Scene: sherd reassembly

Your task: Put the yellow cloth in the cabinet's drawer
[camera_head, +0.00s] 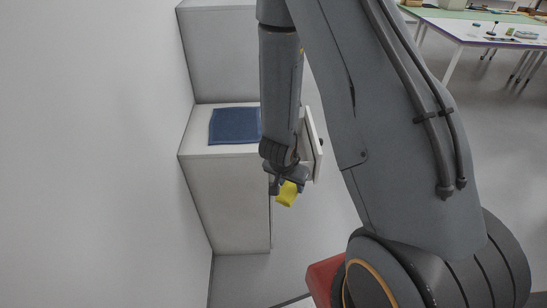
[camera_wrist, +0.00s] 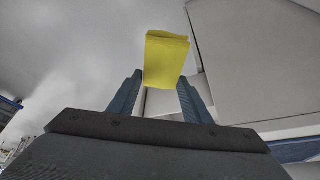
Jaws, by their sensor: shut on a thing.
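The yellow cloth (camera_head: 287,193) hangs from my gripper (camera_head: 288,180) in the head view. In the wrist view the folded yellow cloth (camera_wrist: 166,60) sits between the two fingers of my gripper (camera_wrist: 160,95), which is shut on it. The white cabinet (camera_head: 228,195) stands against the wall, left of my gripper. A white panel (camera_head: 311,145) with a dark knob, seemingly the drawer's front, shows just behind and right of my wrist. My arm hides most of the drawer, so its inside cannot be seen. The cloth is in the air, beside the cabinet's front edge.
A folded blue cloth (camera_head: 234,126) lies on the cabinet's lower top. A red object (camera_head: 325,277) is at the bottom, beside my arm. A work table (camera_head: 480,32) with small items stands far off at the upper right. The grey floor between is clear.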

